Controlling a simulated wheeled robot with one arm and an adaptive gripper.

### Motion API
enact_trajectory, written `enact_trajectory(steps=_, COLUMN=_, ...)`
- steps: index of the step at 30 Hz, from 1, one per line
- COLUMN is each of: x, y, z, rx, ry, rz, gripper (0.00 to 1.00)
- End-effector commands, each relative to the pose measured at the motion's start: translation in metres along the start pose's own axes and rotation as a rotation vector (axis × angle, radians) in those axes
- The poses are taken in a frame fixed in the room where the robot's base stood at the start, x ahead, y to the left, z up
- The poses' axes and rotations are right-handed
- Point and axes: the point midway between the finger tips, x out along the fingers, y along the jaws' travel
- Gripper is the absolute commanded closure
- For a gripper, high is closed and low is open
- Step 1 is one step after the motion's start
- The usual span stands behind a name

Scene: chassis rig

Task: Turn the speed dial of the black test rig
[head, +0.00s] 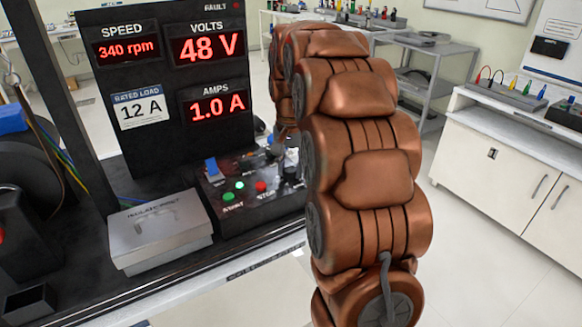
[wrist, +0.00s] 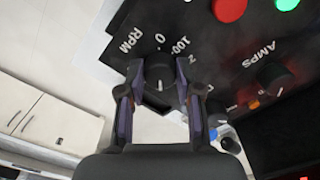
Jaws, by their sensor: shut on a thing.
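The speed dial (wrist: 158,72) is a black knob with a white pointer line, on the black control box (head: 235,192). RPM, 0 and 100 are printed around it in the wrist view. My gripper (wrist: 160,84) is shut on the dial, one finger on each side. In the head view my copper-coloured arm covers most of the gripper and the dial. The test rig's black panel (head: 165,80) reads SPEED 340 rpm, VOLTS 48 V and AMPS 1.0 A. Its white label (head: 141,107) reads RATED LOAD 12 A.
A second knob (wrist: 275,78), marked AMPS, sits beside the speed dial. Green (head: 239,185) and red (head: 260,187) buttons are on the same box. A grey lidded box (head: 160,235) stands left of it. White cabinets (head: 510,165) stand to the right across open floor.

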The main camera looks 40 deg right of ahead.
Motion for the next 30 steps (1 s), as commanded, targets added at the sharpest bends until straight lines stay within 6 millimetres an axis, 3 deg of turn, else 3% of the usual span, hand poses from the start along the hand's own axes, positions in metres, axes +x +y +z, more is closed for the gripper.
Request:
enact_trajectory(steps=5, x=0.0, y=0.0, z=0.0, rx=-0.001, ry=-0.002, rz=0.001, gripper=1.0)
enact_trajectory(steps=6, x=0.0, y=0.0, z=0.0, rx=-0.001, ry=-0.002, rz=0.001, gripper=0.63)
enact_trajectory(steps=12, x=0.0, y=0.0, z=0.0, rx=-0.001, ry=-0.001, rz=0.0, gripper=0.42)
enact_trajectory(steps=23, x=-0.002, y=0.0, z=0.0, rx=-0.002, ry=0.0, rz=0.0, gripper=0.41)
enact_trajectory(steps=30, x=-0.024, y=-0.001, z=-0.001, rx=-0.002, ry=0.002, rz=-0.001, gripper=0.41)
